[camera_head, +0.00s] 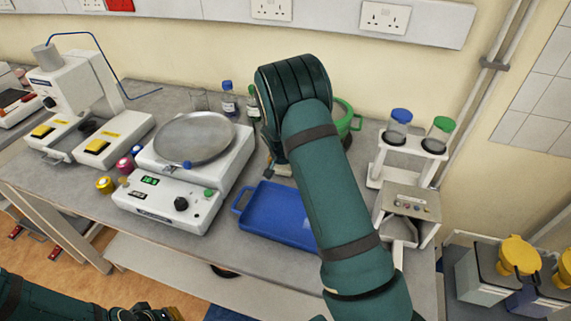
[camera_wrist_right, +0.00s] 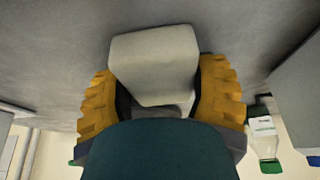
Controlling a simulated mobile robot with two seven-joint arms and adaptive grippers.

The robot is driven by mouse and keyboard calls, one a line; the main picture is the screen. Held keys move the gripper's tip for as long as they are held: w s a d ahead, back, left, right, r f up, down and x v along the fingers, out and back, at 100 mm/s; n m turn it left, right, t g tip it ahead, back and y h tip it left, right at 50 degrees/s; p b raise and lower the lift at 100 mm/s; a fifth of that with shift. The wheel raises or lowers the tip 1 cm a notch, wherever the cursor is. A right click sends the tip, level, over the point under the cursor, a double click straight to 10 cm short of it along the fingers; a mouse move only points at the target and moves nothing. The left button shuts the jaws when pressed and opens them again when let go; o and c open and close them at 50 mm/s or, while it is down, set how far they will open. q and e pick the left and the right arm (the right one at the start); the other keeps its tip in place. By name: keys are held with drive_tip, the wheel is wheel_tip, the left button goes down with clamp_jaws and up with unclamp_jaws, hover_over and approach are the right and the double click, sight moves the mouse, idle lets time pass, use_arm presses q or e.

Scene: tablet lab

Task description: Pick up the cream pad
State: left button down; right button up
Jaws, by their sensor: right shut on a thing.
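The cream pad (camera_wrist_right: 155,62), a pale block with bevelled edges, sits between the two yellow ribbed fingers of my right gripper (camera_wrist_right: 158,92) in the right wrist view. The gripper is shut on it, with a finger against each side. Grey bench surface shows behind the pad; I cannot tell whether the pad touches it. In the head view my right arm hides the pad and most of that gripper. My left gripper (camera_head: 143,313) is at the bottom left edge, cut off by the frame, and its fingers cannot be made out.
A blue tray (camera_head: 268,222) lies on the bench left of my right forearm. A white machine with a round steel plate (camera_head: 193,138) stands further left. A green pot (camera_head: 343,112) is behind my arm. A rack with capped bottles (camera_head: 397,125) stands at right.

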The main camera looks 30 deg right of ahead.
wheel_tip(320, 180, up, 10)
drive_tip(key=shift+r, duration=0.1)
idle(0.4)
idle(0.4)
